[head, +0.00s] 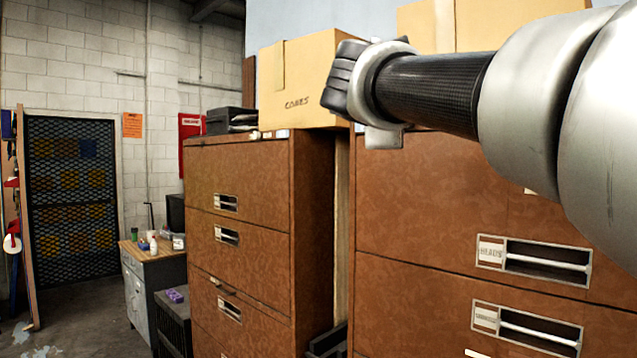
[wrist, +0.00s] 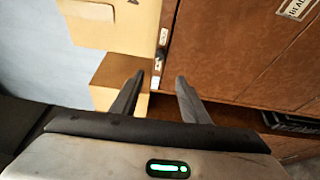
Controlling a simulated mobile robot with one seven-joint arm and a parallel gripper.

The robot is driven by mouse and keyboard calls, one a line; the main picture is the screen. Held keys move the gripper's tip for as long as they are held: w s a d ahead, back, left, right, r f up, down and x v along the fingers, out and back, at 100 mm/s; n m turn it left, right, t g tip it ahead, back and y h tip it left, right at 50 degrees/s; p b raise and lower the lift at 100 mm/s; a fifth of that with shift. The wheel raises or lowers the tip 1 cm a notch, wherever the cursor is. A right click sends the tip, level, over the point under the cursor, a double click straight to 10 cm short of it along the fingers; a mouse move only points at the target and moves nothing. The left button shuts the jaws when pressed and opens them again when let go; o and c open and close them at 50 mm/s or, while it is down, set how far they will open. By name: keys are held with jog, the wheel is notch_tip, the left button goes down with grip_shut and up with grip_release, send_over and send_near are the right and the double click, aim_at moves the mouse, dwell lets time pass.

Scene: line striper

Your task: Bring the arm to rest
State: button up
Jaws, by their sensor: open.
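My arm (head: 430,92) reaches in from the right of the head view, raised in front of the brown filing cabinets. In that view its far end covers part of a cardboard box, and the fingers cannot be made out clearly. In the wrist view my gripper (wrist: 152,92) shows two dark fingers spread apart with nothing between them. Beyond the fingertips are the cabinet face (wrist: 235,45) and a cardboard box (wrist: 125,25).
Two brown filing cabinets (head: 240,190) and (head: 430,200) stand close ahead, with cardboard boxes (head: 300,80) on top. A small workbench (head: 150,255) with bottles stands at the left. A mesh door (head: 70,190) is at the far left, with open floor (head: 85,315) before it.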

jog(key=s+d+f+m+g+y+p, duration=0.1)
jog(key=s+f+m+g, duration=0.2)
jog(key=s+f, duration=0.55)
jog(key=s+d+f+m+g+y, duration=0.1)
jog(key=s+f+m+g+y, duration=0.2)
jog(key=f, duration=1)
jog(key=s+d+f+m+g+p, duration=0.1)
jog(key=s+f+m+g, duration=0.25)
jog(key=s+f, duration=0.5)
jog(key=s+a+f+m+g+y, duration=0.1)
jog(key=s+a+f+m+y, duration=0.2)
jog(key=s+f, duration=0.5)
notch_tip(320, 180, down, 4)
jog(key=shift+a+f+m+g+p, duration=0.15)
jog(key=shift+a+m+g+p, duration=0.2)
jog(key=shift+m, duration=0.3)
